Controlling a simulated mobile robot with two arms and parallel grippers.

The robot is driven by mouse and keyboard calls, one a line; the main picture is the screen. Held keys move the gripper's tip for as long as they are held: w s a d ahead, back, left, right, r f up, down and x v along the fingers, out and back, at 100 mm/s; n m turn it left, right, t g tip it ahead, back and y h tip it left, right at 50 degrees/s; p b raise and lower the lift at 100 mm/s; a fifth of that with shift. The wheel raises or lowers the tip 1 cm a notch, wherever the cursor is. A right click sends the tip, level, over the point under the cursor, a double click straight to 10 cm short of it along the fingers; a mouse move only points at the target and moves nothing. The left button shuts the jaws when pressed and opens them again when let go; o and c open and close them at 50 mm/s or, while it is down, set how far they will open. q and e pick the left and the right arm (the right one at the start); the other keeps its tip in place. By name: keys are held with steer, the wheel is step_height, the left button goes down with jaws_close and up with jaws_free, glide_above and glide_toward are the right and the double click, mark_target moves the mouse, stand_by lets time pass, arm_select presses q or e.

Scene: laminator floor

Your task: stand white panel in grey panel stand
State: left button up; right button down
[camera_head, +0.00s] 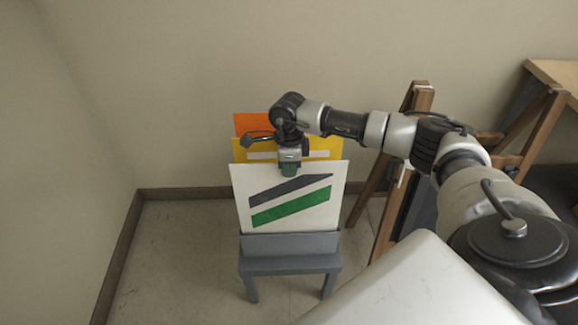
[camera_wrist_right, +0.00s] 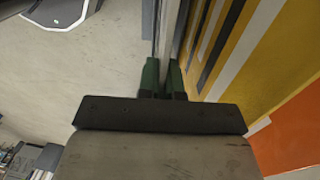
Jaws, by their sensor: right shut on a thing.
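The white panel (camera_head: 290,196), with slanted dark grey and green stripes, stands nearly upright above the grey panel stand (camera_head: 290,264). Its lower edge is hidden behind the stand's front lip, so I cannot tell whether it rests on the bottom of the slot. My right gripper (camera_head: 289,171) is shut on the middle of the panel's top edge. In the right wrist view its green fingertips (camera_wrist_right: 164,78) close around the panel, which shows edge-on (camera_wrist_right: 172,30). My left gripper is in neither view.
A yellow panel (camera_head: 322,146) and an orange panel (camera_head: 250,123) stand close behind the white one. A wooden easel (camera_head: 418,100) stands to the right, with a wooden table (camera_head: 556,72) beyond. Walls close in behind and left. Floor left of the stand is clear.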

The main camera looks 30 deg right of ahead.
steer(key=c, duration=1.2)
jaws_free()
steer(key=shift+r, duration=0.1)
